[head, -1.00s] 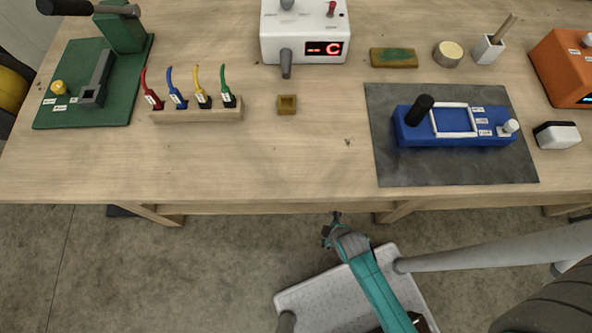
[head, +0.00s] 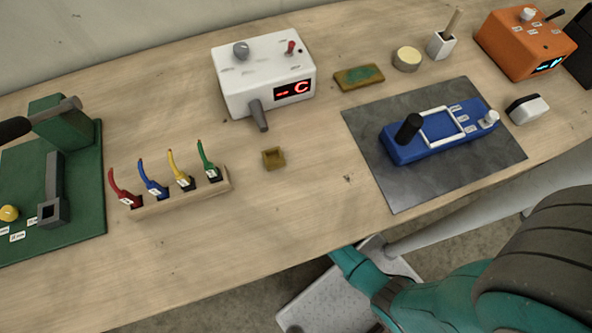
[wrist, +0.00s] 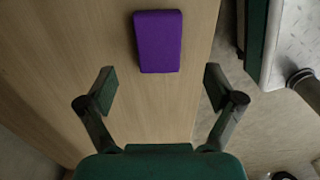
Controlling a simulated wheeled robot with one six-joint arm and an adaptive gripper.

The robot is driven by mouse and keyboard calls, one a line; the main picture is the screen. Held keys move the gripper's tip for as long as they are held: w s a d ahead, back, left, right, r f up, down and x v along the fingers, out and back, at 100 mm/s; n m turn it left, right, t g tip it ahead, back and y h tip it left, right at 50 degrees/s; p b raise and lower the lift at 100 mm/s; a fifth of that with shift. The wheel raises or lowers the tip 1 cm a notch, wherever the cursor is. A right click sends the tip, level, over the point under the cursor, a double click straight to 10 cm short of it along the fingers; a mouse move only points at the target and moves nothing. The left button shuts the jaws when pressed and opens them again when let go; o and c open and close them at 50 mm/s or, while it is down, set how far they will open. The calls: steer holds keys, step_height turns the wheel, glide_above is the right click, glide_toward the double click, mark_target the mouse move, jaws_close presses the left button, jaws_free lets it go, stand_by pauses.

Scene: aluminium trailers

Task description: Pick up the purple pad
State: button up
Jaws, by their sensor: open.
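The purple pad (wrist: 158,42) shows in the wrist view as a flat rectangular block lying on a wooden surface (wrist: 185,100), near that surface's right edge. My gripper (wrist: 159,85) is open, its two fingers spread wide in the wrist view. The pad lies ahead of the fingertips, roughly centred between them, and nothing is between the fingers. In the head view the pad is not visible, and my gripper is out of sight there too; only part of my teal arm shows at the lower right.

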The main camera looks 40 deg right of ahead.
steer(key=shift+d+f, duration=0.1)
steer(key=shift+f, duration=2.9)
steer(key=c, duration=0.9)
